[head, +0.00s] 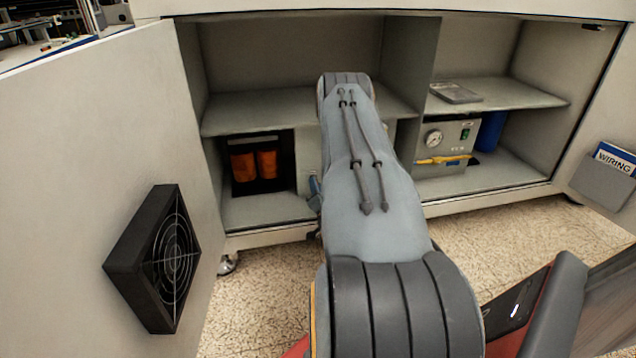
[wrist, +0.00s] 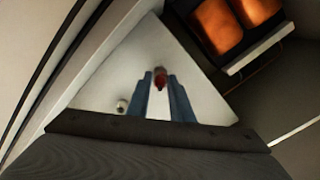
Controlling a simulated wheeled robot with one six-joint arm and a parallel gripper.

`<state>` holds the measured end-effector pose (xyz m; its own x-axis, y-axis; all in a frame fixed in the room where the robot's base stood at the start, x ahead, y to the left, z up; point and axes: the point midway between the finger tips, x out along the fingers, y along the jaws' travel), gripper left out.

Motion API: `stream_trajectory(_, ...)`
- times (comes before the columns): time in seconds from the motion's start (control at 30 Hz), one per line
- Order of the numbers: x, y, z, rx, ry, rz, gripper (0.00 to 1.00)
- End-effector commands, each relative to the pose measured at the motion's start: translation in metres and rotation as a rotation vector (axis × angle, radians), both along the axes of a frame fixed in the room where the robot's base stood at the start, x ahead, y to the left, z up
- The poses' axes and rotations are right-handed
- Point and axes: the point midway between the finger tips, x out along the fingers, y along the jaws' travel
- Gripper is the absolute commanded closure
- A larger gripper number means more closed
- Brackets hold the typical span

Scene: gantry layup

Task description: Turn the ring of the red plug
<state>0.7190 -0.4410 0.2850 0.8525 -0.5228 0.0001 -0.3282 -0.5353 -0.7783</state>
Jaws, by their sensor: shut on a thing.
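The red plug (wrist: 160,76) shows in the wrist view as a small red part against a pale grey panel (wrist: 205,108). My gripper (wrist: 161,84) has its two blue fingers on either side of it, shut on its ring. The ring itself is mostly hidden between the fingertips. In the head view my arm reaches into the open cabinet and covers the plug. Only a bit of blue at my gripper (head: 314,187) shows beside the arm there.
A black-framed unit with orange parts (head: 254,165) stands left in the cabinet. A gauge box (head: 446,146) stands right. The open door (head: 75,140) with a fan box (head: 160,258) bounds the left.

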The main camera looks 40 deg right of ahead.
Motion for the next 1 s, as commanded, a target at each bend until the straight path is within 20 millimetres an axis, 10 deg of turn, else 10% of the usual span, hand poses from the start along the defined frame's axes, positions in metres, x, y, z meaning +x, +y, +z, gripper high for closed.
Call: stream_trajectory(1.0, -0.0001, 0.0005, 0.0005, 0.763, -0.466, 0.000, 1.00)
